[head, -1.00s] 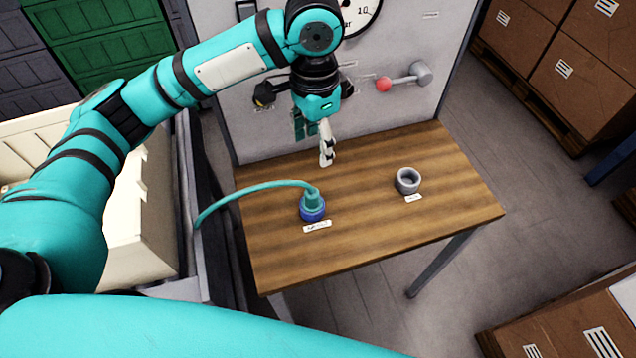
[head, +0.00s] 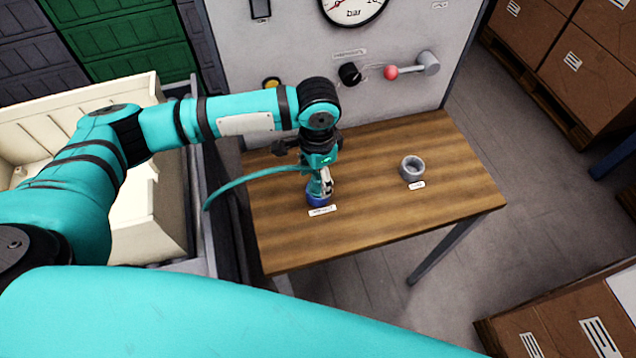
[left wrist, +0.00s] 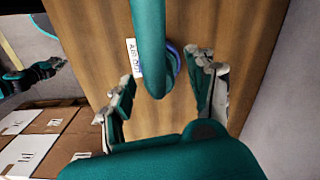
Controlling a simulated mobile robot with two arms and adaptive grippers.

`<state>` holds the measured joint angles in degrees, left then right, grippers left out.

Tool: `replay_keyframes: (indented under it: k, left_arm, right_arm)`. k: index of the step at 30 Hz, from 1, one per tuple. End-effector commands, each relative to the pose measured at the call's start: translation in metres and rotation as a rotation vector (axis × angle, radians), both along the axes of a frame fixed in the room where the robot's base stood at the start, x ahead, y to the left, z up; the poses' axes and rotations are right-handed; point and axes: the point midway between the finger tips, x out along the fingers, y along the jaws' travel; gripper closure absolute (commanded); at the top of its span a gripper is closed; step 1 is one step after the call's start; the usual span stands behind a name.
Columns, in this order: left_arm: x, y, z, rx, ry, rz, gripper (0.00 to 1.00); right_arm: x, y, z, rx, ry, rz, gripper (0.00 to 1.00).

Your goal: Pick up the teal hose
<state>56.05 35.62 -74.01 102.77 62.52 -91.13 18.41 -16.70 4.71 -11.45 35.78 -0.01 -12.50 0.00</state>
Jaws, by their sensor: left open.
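The teal hose (head: 250,179) runs from the left edge of the wooden table to a blue fitting (head: 319,200), on which its end sits upright. In the left wrist view the hose (left wrist: 149,50) comes down from the top between my fingers, with part of the blue-purple fitting behind it. My left gripper (head: 324,190) is right at the hose end and covers much of it. In the left wrist view my left gripper (left wrist: 165,95) is open, with one finger on each side of the hose.
A grey ring-shaped socket (head: 412,169) stands on the table (head: 440,203) to the right. Behind are a panel with a gauge (head: 353,8), a black knob (head: 350,74) and a red-tipped lever (head: 391,73). The table's right side is mostly clear.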

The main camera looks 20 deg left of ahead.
Motion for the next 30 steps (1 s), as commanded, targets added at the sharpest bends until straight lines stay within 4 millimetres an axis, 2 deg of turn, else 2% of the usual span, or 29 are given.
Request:
replay_keyframes:
  k: [4, 11, 14, 24, 30]
  left_arm:
    - [0.0, -0.001, -0.015, -0.001, -0.001, -0.002, 0.43]
    - [0.0, -0.001, -0.017, -0.001, -0.001, -0.003, 0.43]
    - [0.0, -0.001, -0.016, -0.001, -0.001, -0.003, 0.53]
    - [0.0, -0.001, -0.016, -0.001, -0.001, -0.002, 0.98]
    - [0.0, -0.001, -0.016, -0.001, -0.001, -0.002, 1.0]
  right_arm:
    - [-0.013, 0.0, 0.001, -0.001, 0.019, 0.0, 1.0]
    - [-0.017, 0.001, 0.0, 0.0, 0.027, 0.0, 1.0]
    - [-0.016, 0.001, 0.0, 0.001, 0.024, 0.0, 1.0]
    - [-0.009, 0.003, 0.001, 0.003, 0.013, -0.001, 1.0]
    - [-0.009, 0.003, 0.001, 0.003, 0.013, -0.001, 1.0]
